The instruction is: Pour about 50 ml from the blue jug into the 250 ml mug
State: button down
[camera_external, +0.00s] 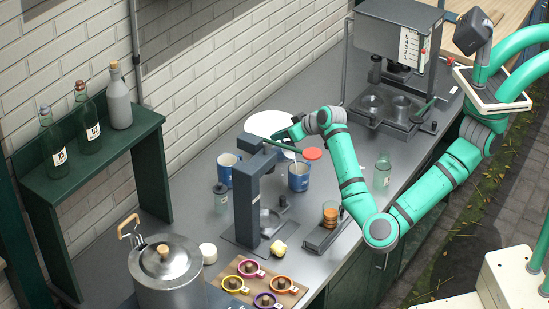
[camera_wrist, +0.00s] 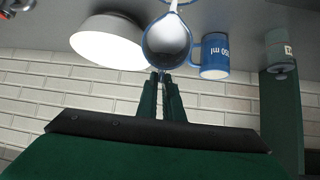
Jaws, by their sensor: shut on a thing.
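My gripper (camera_external: 294,132) is shut on the blue jug, high over the counter. In the wrist view its dark fingers (camera_wrist: 161,75) meet the jug (camera_wrist: 167,46), whose blue rim circles a pale, shiny inside. The jug is tilted, and a thin pale stream (camera_wrist: 174,6) leaves its lip. In the external view the stream runs down to a blue mug (camera_external: 299,183) under it; that mug's label is unreadable. A second blue mug (camera_external: 227,170) stands to the left; in the wrist view this mug (camera_wrist: 214,60) has a label ending in "50 ml". The liquid levels are hidden.
A white round dish (camera_external: 268,121) lies behind the mugs. A dark press (camera_external: 246,195) stands in front of them, its green lever near my gripper. A red disc (camera_external: 312,153) and a clear bottle (camera_external: 382,172) are to the right. A coffee machine (camera_external: 395,45) stands at the back.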

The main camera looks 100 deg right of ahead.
jog(key=shift+s+a+r+t+h, duration=0.9)
jog(key=shift+t+h, duration=0.2)
jog(key=shift+h, duration=0.2)
dwell(1.5)
jog(key=shift+w+d+f+g+y, duration=0.2)
jog(key=shift+w+d+g+y, duration=0.15)
jog(key=shift+d+g+y, duration=0.05)
jog(key=shift+w+d+f+g+y, duration=0.75)
jog(key=shift+f+g+y, duration=0.15)
jog(key=shift+y, duration=0.3)
jog(key=shift+w+d+f+g+y, duration=0.15)
jog(key=shift+w+f+g+y, duration=0.1)
jog(key=shift+f+g+y, duration=0.2)
jog(key=w+d+f+g+y, duration=0.3)
jog(key=w+d+g+y, duration=0.2)
jog(key=w+d+y, duration=0.1)
jog(key=shift+d, duration=0.8)
jog(key=shift+r, duration=0.1)
